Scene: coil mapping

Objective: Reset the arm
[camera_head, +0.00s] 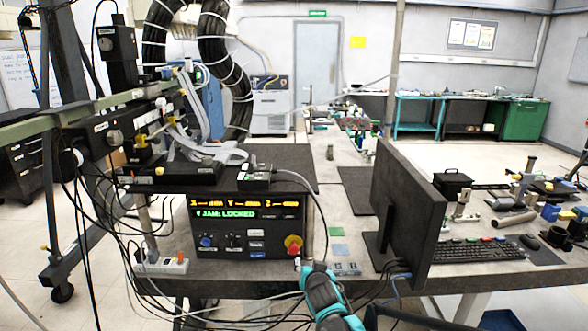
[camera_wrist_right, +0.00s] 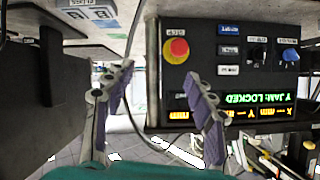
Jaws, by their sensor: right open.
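The right gripper (camera_head: 304,264) is at the lower middle of the head view, just below the red knob of the control box. In the right wrist view my right gripper (camera_wrist_right: 160,72) shows two purple-padded fingers spread apart with nothing between them. The black control box (camera_head: 222,240) has a lit display reading "LOCKED" in green, with orange X, Y and Z lines. Its red stop button (camera_head: 293,244) has a yellow collar, and it also shows in the upside-down wrist view (camera_wrist_right: 177,48), beyond the fingers. My left gripper is not in view.
A monitor (camera_head: 410,205) and keyboard (camera_head: 472,250) stand right of the control box. A power strip (camera_head: 162,264) and loose cables lie to its left. A measuring rig with thick hoses (camera_head: 212,45) rises behind. Small tools and parts cover the far right of the table.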

